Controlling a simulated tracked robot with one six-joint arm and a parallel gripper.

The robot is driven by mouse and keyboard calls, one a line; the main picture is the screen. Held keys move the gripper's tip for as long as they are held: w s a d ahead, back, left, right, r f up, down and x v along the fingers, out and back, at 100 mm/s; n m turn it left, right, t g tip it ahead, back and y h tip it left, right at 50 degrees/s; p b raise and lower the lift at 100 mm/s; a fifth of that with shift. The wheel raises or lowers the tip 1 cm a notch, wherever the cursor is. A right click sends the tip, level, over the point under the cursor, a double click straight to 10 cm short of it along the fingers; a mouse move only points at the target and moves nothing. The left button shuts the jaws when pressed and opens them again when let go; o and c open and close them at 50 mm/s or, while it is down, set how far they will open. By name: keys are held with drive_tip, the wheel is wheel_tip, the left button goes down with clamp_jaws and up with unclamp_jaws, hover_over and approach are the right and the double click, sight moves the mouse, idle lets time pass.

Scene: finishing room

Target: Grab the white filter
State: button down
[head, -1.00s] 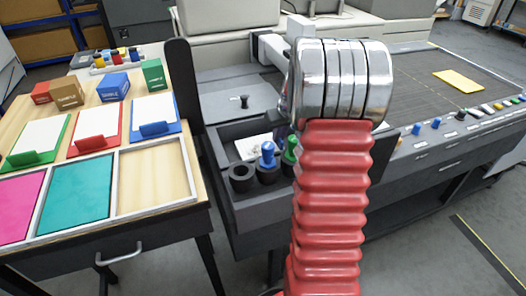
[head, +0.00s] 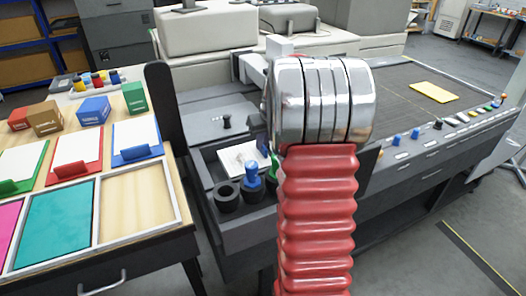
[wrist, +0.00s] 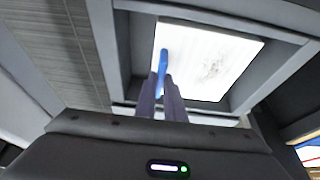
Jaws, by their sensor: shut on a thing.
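The white filter (wrist: 215,55) is a flat square panel with a grey smudge on its face and a blue tab (wrist: 162,62) at its left side. In the wrist view it sits askew within a grey recess (wrist: 130,55); I cannot tell whether it is lifted off the bottom. My gripper (wrist: 164,82) is shut on the blue tab. In the head view part of the filter (head: 238,158) shows in the machine's front bay, and my arm hides the rest and most of my gripper.
Black cups (head: 227,197) and a blue-handled stamp (head: 251,177) stand just in front of the filter. A dark upright panel (head: 167,105) rises to the left, beside a table with coloured trays (head: 60,225). A yellow sheet (head: 434,91) lies on the bed at right.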

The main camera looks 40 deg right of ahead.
wheel_tip(320, 180, up, 13)
idle(0.3)
drive_tip(key=shift+r, duration=0.1)
idle(0.4)
